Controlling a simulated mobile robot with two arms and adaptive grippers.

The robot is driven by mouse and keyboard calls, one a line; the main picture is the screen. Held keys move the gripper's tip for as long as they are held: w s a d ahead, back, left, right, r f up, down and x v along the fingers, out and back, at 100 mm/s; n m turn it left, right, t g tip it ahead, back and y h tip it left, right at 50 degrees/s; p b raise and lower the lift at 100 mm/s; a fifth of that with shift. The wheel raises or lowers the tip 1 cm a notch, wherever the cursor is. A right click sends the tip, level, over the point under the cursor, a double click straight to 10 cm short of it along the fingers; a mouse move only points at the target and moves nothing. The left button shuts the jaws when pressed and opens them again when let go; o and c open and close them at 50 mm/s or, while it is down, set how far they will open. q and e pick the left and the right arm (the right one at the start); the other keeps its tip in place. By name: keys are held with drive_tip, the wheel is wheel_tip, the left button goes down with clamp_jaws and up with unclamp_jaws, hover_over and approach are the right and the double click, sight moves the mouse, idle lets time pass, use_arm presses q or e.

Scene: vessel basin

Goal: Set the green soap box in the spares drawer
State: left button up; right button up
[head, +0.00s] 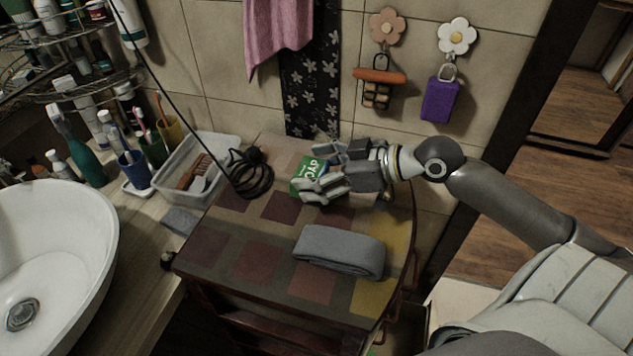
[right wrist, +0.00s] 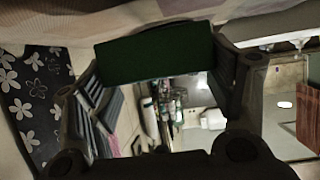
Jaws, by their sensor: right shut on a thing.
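The green soap box (head: 308,176) is at the back of the small checkered cabinet top, with white lettering showing. My right gripper (head: 325,168) reaches in from the right and is shut on it. In the right wrist view the box (right wrist: 155,60) spans dark green between the two fingers. I cannot tell whether its underside touches the cabinet top. The spares drawer cannot be made out for certain; the cabinet front (head: 265,325) below the top is dark and partly cut off. My left gripper is not in view.
A folded grey towel (head: 340,250) lies on the cabinet top (head: 240,258). A coiled black cable (head: 248,180) lies left of the soap box. A clear bin (head: 222,147) with brushes stands further left, near the white basin (head: 50,250). The tiled wall is close behind.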

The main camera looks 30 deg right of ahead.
drive_tip(key=shift+f+p, duration=0.3)
drive_tip(key=shift+f, duration=1.3)
drive_tip(key=shift+f, duration=0.15)
drive_tip(key=o, duration=1.1)
drive_tip(key=shift+c, duration=0.2)
